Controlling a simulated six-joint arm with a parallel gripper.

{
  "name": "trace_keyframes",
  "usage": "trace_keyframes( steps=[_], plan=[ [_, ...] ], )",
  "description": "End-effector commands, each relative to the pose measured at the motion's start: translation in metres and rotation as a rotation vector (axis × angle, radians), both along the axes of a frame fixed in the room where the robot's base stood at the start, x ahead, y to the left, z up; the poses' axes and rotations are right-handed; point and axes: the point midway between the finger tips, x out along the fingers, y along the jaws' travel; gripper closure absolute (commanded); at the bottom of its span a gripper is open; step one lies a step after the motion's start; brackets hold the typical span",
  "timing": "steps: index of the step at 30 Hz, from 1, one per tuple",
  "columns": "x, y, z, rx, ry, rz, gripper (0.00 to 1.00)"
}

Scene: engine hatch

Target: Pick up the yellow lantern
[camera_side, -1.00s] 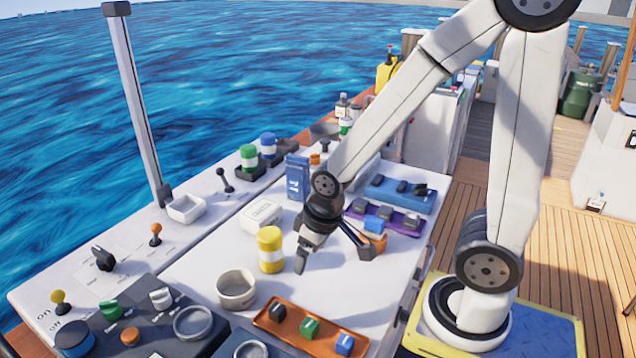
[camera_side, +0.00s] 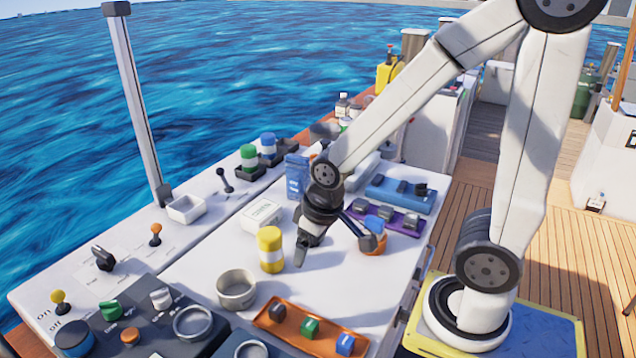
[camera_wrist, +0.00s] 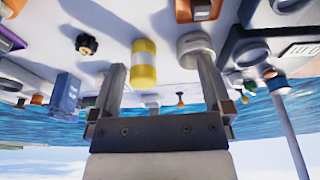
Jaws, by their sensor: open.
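The yellow lantern (camera_side: 270,249) is a short yellow cylinder with a white band. It stands upright on the white worktop (camera_side: 190,272) in the side view. My gripper (camera_side: 302,254) points down just to the right of it, with a small gap between them. In the wrist view the lantern (camera_wrist: 144,64) appears upside down, ahead of my two fingers and between their lines. My gripper (camera_wrist: 160,108) is open there, with nothing between the fingers. In the side view the farther finger is partly hidden.
A round grey cup (camera_side: 237,290) stands in front of the lantern. A white box (camera_side: 262,216) and a blue box (camera_side: 297,177) stand behind it. An orange tray (camera_side: 290,332) lies at the front. Purple (camera_side: 400,224) and blue (camera_side: 392,187) trays lie right of my gripper.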

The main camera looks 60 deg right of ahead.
Motion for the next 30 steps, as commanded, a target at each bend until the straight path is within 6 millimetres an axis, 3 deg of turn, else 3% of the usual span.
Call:
trace_keyframes(
  steps=[11, 23, 30],
  plan=[
    [0.000, 0.000, 0.032, 0.000, -0.003, 0.000, 0.00],
    [-0.001, -0.009, 0.021, 0.140, 0.125, -0.281, 0.00],
    [0.002, -0.015, 0.014, 0.294, 0.246, -0.556, 0.00]
  ],
)
